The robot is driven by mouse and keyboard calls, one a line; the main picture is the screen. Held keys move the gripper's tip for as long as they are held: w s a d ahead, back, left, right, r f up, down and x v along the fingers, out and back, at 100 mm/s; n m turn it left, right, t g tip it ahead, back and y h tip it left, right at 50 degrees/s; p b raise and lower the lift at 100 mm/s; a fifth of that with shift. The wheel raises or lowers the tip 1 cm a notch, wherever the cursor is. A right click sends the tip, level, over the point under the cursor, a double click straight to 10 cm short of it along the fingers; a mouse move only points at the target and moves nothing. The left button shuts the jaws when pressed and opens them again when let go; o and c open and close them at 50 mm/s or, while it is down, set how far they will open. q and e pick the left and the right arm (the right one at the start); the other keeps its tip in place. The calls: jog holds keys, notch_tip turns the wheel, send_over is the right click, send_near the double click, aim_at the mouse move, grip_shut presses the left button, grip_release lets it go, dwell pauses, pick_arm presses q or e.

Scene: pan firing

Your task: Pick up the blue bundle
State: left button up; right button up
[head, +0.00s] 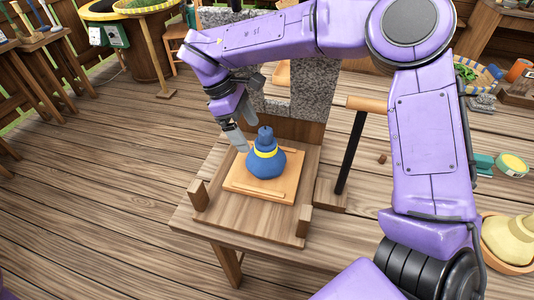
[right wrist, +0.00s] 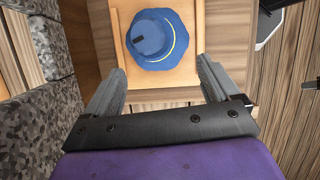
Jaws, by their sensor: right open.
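The blue bundle (head: 265,161) is a squat pouch with a gathered top and a yellow band. It stands upright on a light wooden board (head: 285,193) on a small wooden table. My right gripper (head: 244,128) hangs just above and to the left of the bundle in the head view. In the right wrist view its two fingers (right wrist: 160,85) are spread apart with nothing between them, and the blue bundle (right wrist: 156,38) lies beyond the fingertips. My left gripper is not seen.
Small wooden posts (head: 198,195) stand at the table's corners. A grey stone block (head: 305,75) rises behind the bundle. A dark rod with a wooden handle (head: 352,150) stands to the right. The plank floor (head: 90,190) at left is clear.

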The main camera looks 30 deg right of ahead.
aim_at(262, 129)
jog(key=shift+s+d, duration=0.35)
jog(key=shift+s, duration=0.05)
jog(key=shift+w+d+f, duration=0.1)
jog(key=shift+d+f, duration=0.1)
jog(key=shift+s+d+f+p, duration=0.1)
jog(key=shift+s+d+p, duration=0.3)
jog(key=shift+d, duration=0.2)
jog(key=shift+s+d+f+p, duration=0.1)
jog(key=shift+s+d+p, duration=0.2)
jog(key=shift+d, duration=0.25)
jog(key=shift+s+d+f, duration=0.25)
jog(key=shift+s+f, duration=0.15)
jog(key=shift+f, duration=0.2)
jog(key=shift+s+d+f, duration=0.25)
jog(key=shift+s+f, duration=0.15)
jog(key=shift+f, duration=0.3)
jog(key=shift+w+a+f, duration=0.1)
jog(key=shift+w+a, duration=0.05)
jog(key=shift+w, duration=0.15)
jog(key=shift+c, duration=0.3)
jog(key=shift+s, duration=0.15)
jog(key=c, duration=1.5)
grip_shut()
